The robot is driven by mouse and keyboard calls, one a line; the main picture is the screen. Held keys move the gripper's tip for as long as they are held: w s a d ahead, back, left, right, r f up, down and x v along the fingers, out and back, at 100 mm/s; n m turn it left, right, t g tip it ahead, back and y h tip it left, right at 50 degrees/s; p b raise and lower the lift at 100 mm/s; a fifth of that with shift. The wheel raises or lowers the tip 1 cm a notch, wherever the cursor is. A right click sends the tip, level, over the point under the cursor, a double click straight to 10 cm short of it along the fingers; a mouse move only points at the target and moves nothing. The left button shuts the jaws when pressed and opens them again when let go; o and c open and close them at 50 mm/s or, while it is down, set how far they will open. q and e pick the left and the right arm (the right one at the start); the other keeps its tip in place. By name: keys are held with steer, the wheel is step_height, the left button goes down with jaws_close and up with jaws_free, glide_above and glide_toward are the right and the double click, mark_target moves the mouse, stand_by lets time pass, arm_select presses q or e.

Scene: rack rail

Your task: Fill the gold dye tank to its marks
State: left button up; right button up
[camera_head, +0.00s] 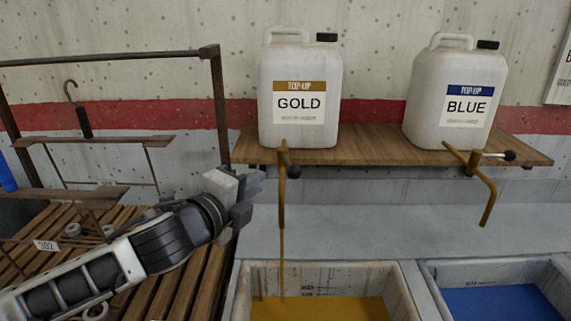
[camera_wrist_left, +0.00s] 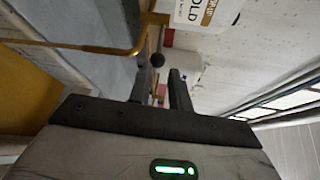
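The white GOLD jug (camera_head: 300,95) stands on the wooden shelf. Its brass tap (camera_head: 282,205) hangs below, the black-knobbed lever (camera_head: 291,168) pointing outward, unlike the blue tap's sideways lever. A thin gold stream (camera_head: 282,265) runs from the spout into the gold dye tank (camera_head: 405,290). The gold dye (camera_head: 340,308) lies close to the lower of two marks (camera_head: 307,291) on the back wall; exact level is hard to read. My left gripper (camera_head: 250,185) is left of the tap. In the left wrist view its fingers (camera_wrist_left: 160,72) are apart and empty, the knob (camera_wrist_left: 157,60) just beyond their tips. My right gripper is out of view.
The BLUE jug (camera_head: 455,95) stands on the shelf (camera_head: 370,150) at the right, its tap (camera_head: 485,190) above the blue tank (camera_head: 435,295). A rusty rack (camera_head: 215,110) with wooden slats stands at the left, close around my left arm. A hook (camera_head: 72,95) hangs there.

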mark_target(290, 165)
arm_select(q)
steer(key=p+x, duration=0.1)
steer(key=x, duration=1.1)
steer(key=shift+d, duration=0.1)
jaws_close()
